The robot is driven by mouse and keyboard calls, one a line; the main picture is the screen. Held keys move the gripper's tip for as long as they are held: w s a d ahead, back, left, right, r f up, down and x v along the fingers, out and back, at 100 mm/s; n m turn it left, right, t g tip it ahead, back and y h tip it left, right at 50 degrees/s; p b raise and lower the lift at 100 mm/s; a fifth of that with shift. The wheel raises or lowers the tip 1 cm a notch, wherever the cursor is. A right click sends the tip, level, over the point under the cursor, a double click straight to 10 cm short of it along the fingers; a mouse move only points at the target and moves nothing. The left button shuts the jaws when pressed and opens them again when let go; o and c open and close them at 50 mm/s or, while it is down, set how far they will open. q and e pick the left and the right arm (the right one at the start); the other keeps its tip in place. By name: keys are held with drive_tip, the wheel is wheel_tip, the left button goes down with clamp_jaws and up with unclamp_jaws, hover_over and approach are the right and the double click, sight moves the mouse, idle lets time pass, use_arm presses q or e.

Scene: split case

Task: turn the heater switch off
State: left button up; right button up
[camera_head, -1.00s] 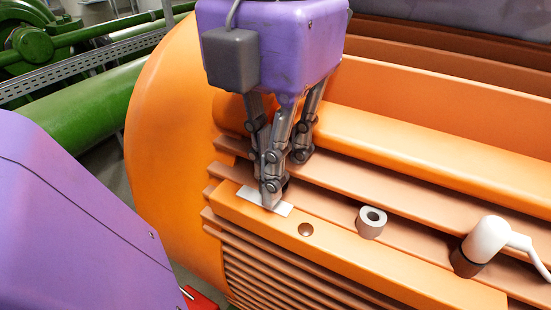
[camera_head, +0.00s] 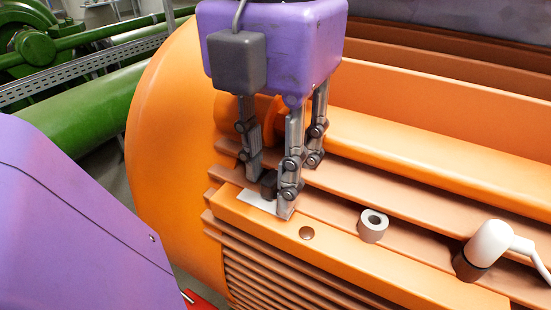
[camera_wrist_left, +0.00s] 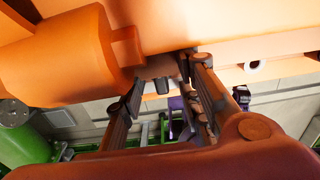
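A small dark switch (camera_head: 268,186) stands on a pale plate (camera_head: 255,199) on the front ledge of the orange machine. Which way the switch is set cannot be told. My left gripper (camera_head: 273,180) is open over the plate, pointing down, with its grey fingers spread around the switch. The front finger's tip is low by the plate's right end; contact with the switch cannot be told. In the left wrist view, a small dark piece that looks like the switch (camera_wrist_left: 161,86) shows between the spread fingers. My right gripper is not in view.
The orange machine (camera_head: 165,130) has long ribs behind the ledge. Right of the plate are a brown round dimple (camera_head: 306,233), a grey ring (camera_head: 373,225) and a white elbow connector with a cable (camera_head: 487,245). Green pipes (camera_head: 85,120) lie at the back left.

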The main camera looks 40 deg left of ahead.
sight(275, 172)
use_arm(q)
wheel_tip(275, 172, up, 12)
idle(0.6)
idle(0.5)
